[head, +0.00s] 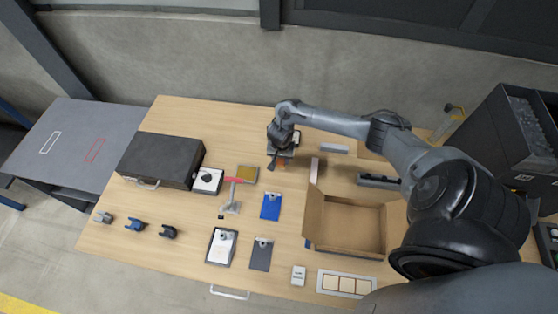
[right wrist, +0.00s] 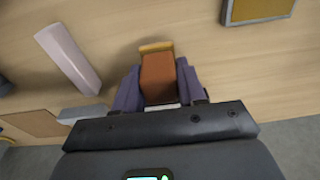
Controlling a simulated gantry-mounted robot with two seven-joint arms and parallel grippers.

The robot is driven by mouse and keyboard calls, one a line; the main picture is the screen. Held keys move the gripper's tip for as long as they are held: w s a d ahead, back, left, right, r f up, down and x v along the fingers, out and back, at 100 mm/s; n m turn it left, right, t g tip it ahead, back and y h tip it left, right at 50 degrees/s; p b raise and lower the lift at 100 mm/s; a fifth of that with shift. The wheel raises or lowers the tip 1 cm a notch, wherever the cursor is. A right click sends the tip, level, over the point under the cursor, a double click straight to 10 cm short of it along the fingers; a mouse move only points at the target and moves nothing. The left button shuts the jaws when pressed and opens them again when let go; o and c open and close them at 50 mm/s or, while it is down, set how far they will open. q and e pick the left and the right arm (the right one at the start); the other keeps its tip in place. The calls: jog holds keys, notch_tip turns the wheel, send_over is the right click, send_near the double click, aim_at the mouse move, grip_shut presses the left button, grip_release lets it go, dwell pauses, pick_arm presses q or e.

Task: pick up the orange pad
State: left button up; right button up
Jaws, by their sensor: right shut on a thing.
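The orange pad (right wrist: 158,78) is a small orange-brown block in the right wrist view, with a yellowish strip at its far end. My right gripper (right wrist: 157,88) is shut on it, one purple-grey finger against each side. In the head view the right gripper (head: 280,164) is over the back middle of the table, and only a bit of orange shows beneath it. I cannot tell whether the pad touches the table. My left gripper is not in view.
An open cardboard box (head: 345,227) stands to the right on the wooden table (head: 190,120). A pale block (right wrist: 68,58) and a yellow-topped framed plate (right wrist: 258,8) lie near the gripper. A black case (head: 160,158), a blue sheet (head: 270,206) and clipboards are farther left and front.

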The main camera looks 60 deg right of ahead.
jog(key=s+d+r+p, duration=0.2)
jog(key=s+r, duration=0.4)
jog(key=s, duration=0.5)
jog(key=shift+r, duration=0.1)
jog(key=o, duration=0.6)
jog(key=shift+c, duration=0.2)
jog(key=shift+w, duration=0.1)
jog(key=c, duration=0.3)
